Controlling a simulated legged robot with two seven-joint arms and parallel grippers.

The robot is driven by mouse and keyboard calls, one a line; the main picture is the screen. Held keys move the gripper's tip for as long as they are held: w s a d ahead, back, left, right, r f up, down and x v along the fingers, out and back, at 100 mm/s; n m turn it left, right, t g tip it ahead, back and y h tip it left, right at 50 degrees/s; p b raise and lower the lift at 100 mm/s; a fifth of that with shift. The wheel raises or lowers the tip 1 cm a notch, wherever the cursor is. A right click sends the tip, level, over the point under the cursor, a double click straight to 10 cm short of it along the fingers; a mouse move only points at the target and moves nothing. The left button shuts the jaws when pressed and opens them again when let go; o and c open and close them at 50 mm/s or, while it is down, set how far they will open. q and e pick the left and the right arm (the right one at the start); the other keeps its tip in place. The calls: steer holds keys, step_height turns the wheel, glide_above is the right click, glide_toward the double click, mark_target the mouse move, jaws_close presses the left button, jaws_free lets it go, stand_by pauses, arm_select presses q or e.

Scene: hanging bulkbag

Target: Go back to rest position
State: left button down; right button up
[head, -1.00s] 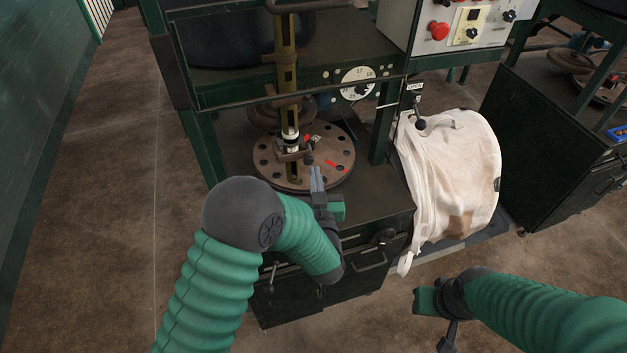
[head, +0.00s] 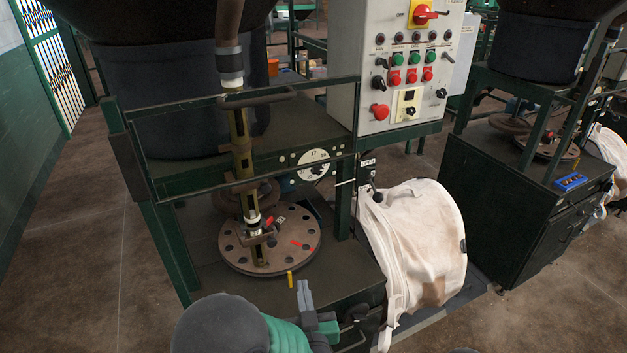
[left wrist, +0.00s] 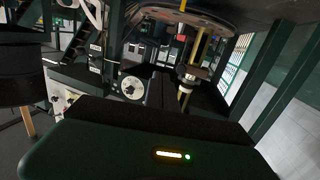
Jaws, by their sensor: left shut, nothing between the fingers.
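My left gripper (head: 304,294) shows at the bottom of the head view, its grey fingers shut and pointing up, with nothing between them. It appears just in front of the round brown plate (head: 300,247) of the machine and apart from it. Most of my left arm is below the frame. In the left wrist view, the dark gripper body with a small lit strip fills the bottom. My right gripper is outside the head view; only a dark sliver shows at the bottom edge. The white bulkbag (head: 425,250) hangs at the right side of the machine.
A control box (head: 400,60) with several buttons stands above the bag. A green rail (head: 250,175) and posts frame the machine. A small yellow upright piece (head: 290,280) is at the plate's near edge. A second machine (head: 510,195) is at right. Open floor lies left.

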arm_select(q)
steer(key=s+a+f+m+g+h+p, duration=0.2)
steer(key=s+a+f+g+h+p, duration=0.1)
steer(key=s+a+g, duration=1.1)
steer(key=s+a, duration=0.2)
steer(key=s, duration=0.3)
steer(key=shift+s+f, duration=0.15)
steer(key=shift+s, duration=0.15)
steer(key=shift+a, duration=0.35)
steer(key=shift+d, duration=0.2)
